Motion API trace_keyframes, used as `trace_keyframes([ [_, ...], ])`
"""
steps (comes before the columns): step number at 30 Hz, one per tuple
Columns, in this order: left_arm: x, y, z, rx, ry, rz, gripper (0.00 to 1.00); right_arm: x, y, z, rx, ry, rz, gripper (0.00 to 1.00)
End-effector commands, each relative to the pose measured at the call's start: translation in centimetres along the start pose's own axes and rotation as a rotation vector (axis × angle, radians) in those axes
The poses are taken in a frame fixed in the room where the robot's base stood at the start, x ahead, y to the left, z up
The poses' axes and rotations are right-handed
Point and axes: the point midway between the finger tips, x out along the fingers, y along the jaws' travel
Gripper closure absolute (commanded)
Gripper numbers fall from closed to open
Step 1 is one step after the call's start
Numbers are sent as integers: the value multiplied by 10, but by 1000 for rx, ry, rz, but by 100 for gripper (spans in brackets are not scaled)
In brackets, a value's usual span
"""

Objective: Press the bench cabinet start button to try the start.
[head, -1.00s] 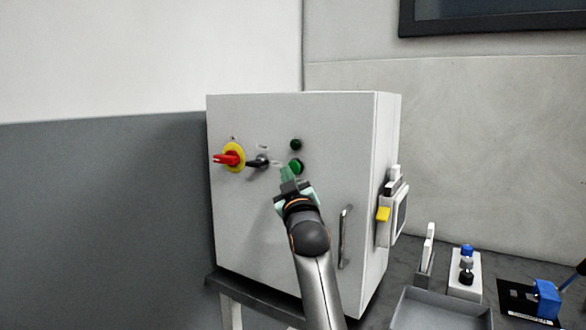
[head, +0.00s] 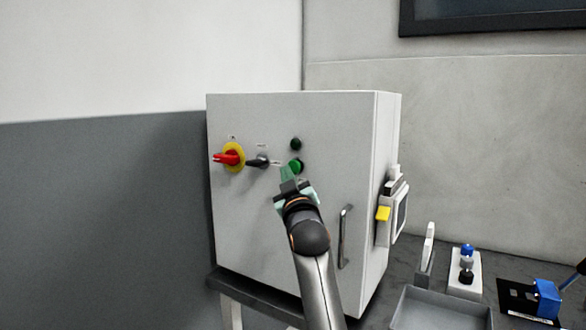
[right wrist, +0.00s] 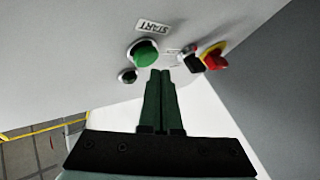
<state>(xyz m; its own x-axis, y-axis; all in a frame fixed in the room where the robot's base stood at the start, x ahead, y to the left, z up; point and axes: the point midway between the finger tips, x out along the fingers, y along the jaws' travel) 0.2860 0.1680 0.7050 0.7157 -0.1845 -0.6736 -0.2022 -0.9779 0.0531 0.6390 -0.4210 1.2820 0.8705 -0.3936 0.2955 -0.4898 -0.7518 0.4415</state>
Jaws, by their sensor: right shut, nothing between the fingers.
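The light grey bench cabinet (head: 285,220) stands on a dark bench. Its green start button (head: 298,165) is on the front face, below a small dark green lamp (head: 296,144). In the right wrist view the start button (right wrist: 144,53) shows beside a START label. My right gripper (head: 287,173) is shut and empty, its fingertips at the button's lower left in the head view. In the right wrist view the shut fingers (right wrist: 160,75) end close beside the button's edge; I cannot tell whether they touch it. My left gripper is not in view.
Left of the button are a black rotary switch (head: 258,161) and a red handle on a yellow plate (head: 232,157). A door handle (head: 345,237) is at the right. A panel with a yellow part (head: 383,214) hangs on the cabinet's side. A grey tray (head: 440,308) lies at the front right.

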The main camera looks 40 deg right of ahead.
Motion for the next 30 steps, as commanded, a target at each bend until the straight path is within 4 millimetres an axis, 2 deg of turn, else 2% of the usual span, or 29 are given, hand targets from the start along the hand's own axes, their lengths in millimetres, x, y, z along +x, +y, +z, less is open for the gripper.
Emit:
trace_keyframes([
  [20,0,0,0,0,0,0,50,0,0,0,0,0,0,100],
  [30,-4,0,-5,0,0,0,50,6,4,4,0,-1,-1,100],
])
